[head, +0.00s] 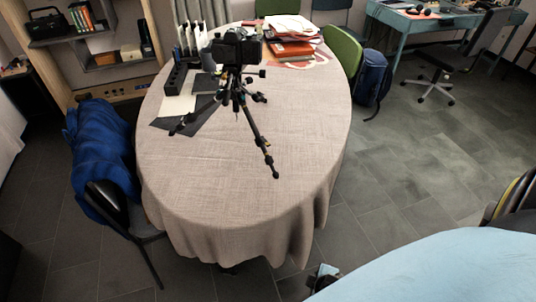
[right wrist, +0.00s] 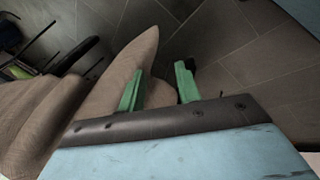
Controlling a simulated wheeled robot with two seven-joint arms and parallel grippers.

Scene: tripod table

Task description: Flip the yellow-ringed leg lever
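A black tripod (head: 240,98) with a camera (head: 237,50) on top stands upright on the cloth-covered oval table (head: 245,190), toward its far half. One leg (head: 257,137) reaches toward the front right, with small yellowish marks near its lower part. Another leg (head: 196,117) reaches to the left. The levers are too small to tell which has the yellow ring. My right gripper (right wrist: 159,75), with green fingers apart and nothing between them, is beside and below the table edge, away from the tripod. My left gripper is in neither view.
A chair with a blue jacket (head: 100,150) stands at the table's left. A black organizer (head: 175,78), papers and folders (head: 290,47) lie at the table's far side. A green chair (head: 343,48) with a blue backpack (head: 373,77) stands at the right. The table's near half is clear.

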